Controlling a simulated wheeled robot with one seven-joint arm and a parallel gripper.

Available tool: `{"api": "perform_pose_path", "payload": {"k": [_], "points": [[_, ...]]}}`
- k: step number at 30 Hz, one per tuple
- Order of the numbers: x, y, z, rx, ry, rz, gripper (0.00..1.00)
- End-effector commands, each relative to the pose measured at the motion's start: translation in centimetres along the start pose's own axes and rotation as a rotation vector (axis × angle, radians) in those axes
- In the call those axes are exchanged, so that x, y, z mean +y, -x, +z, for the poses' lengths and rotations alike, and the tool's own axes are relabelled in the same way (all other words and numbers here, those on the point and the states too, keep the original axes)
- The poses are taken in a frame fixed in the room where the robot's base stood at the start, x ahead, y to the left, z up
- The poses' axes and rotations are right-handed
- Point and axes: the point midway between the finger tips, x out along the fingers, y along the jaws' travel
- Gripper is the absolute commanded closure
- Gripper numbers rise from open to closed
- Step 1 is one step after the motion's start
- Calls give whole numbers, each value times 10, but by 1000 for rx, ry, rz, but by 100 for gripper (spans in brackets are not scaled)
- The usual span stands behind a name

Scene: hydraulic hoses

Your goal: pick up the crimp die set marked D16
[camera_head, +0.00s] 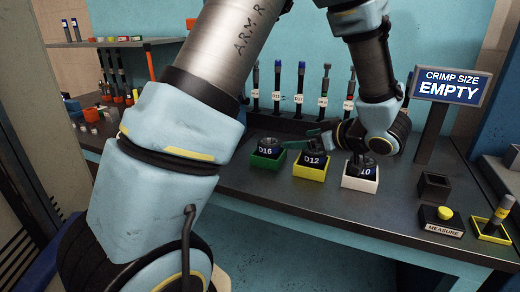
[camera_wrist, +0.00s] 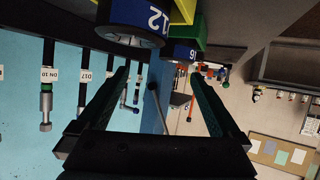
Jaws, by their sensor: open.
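The D16 crimp die set (camera_head: 266,149) is a dark ring-shaped block with a blue label, standing in a green holder (camera_head: 265,162) on the bench, leftmost of three. In the wrist view its blue label (camera_wrist: 184,52) shows partly, beyond the D12 die set (camera_wrist: 140,17). The D12 set (camera_head: 312,160) stands in a yellow holder (camera_head: 309,173), and the D10 set (camera_head: 360,169) in a white holder (camera_head: 360,184). My gripper (camera_head: 290,143) is open and empty, pointing left above the D12 holder, with its green fingertips near the right side of D16.
Several labelled hoses (camera_head: 299,88) stand upright in a rack behind the dies. A "CRIMP SIZE EMPTY" sign (camera_head: 448,87) stands at right, with an empty dark holder (camera_head: 434,187) and a MEASURE button box (camera_head: 442,219) in front. Bench in front of the dies is clear.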

Motion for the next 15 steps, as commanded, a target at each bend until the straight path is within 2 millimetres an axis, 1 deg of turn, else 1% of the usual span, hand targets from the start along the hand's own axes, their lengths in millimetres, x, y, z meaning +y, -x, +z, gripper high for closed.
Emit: {"api": "perform_pose_path", "payload": {"k": [1,2,3,5,8,12,15], "points": [[-6,9,6,16,-14,-39,0],[-9,14,8,25,-21,-60,0],[-14,17,9,35,-29,-84,0],[-18,19,10,44,-36,-107,0],[-22,9,8,50,-40,-122,0],[-24,-14,7,49,-38,-122,0],[-26,-26,6,48,-38,-121,0]]}}
